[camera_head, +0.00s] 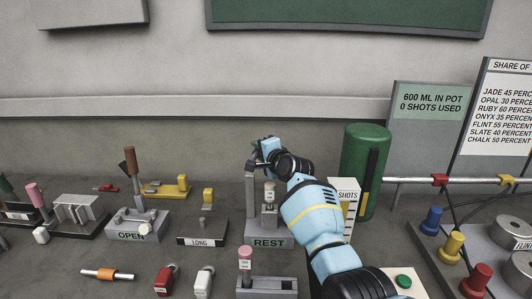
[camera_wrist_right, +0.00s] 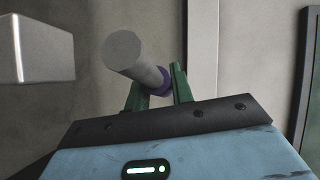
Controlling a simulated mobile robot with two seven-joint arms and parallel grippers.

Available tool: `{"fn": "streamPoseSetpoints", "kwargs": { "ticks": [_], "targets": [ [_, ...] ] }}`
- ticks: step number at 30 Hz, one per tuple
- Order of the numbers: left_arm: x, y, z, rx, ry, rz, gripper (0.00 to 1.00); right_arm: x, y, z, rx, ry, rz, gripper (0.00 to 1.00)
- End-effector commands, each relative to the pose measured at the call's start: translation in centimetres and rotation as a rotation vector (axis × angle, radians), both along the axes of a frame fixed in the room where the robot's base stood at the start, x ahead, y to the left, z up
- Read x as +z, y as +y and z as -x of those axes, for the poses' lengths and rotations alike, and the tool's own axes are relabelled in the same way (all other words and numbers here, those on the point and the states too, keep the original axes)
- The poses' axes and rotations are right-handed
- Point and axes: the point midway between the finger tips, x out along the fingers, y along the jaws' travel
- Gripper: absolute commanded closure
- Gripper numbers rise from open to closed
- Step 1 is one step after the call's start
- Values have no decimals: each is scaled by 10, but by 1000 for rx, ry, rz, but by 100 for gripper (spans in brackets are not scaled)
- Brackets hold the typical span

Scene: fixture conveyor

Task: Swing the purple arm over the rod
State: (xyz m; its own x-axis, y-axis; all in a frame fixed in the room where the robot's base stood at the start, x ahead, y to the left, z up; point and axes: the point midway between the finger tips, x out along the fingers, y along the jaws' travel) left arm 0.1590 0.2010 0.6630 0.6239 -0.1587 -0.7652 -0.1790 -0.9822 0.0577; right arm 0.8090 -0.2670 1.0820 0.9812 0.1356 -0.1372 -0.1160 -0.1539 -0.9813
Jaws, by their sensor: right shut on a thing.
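My right gripper (camera_head: 263,146) is at the top of a tall grey post (camera_head: 250,205) on the block marked REST (camera_head: 268,243). In the right wrist view its two green fingers (camera_wrist_right: 157,84) are closed around a purple part (camera_wrist_right: 166,85), which I take to be the purple arm; only a small band of it shows. A thick grey cylinder (camera_wrist_right: 127,52) sticks out from this band towards the camera. In the head view my gripper and wrist hide the purple part. I cannot tell which piece is the rod. My left gripper is not in view.
A green cylinder (camera_head: 365,170) and a white box marked SHOTS (camera_head: 343,195) stand right of my right arm. Left are the OPEN block (camera_head: 128,232) and the LONG block (camera_head: 203,240). A pink-topped peg (camera_head: 245,254) stands in front of REST.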

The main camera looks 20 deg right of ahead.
Motion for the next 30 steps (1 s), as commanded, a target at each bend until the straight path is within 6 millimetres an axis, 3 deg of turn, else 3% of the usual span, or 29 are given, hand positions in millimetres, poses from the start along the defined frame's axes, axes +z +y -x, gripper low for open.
{"fn": "streamPoseSetpoints", "kwargs": {
  "ticks": [11, 12, 17, 26, 30],
  "targets": [
    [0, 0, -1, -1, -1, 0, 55, -1, 4, -2, 3, 3, 5, 100],
    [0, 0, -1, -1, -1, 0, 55, -1, 4, -2, 3, 3, 5, 75],
    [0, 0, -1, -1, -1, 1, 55, -1, 4, -2, 3, 2, 5, 55],
    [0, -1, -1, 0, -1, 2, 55, 1, 4, -2, 3, 0, 4, 55],
    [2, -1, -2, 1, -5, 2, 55, 13, 4, -2, 4, -3, 4, 55]
  ]
}}
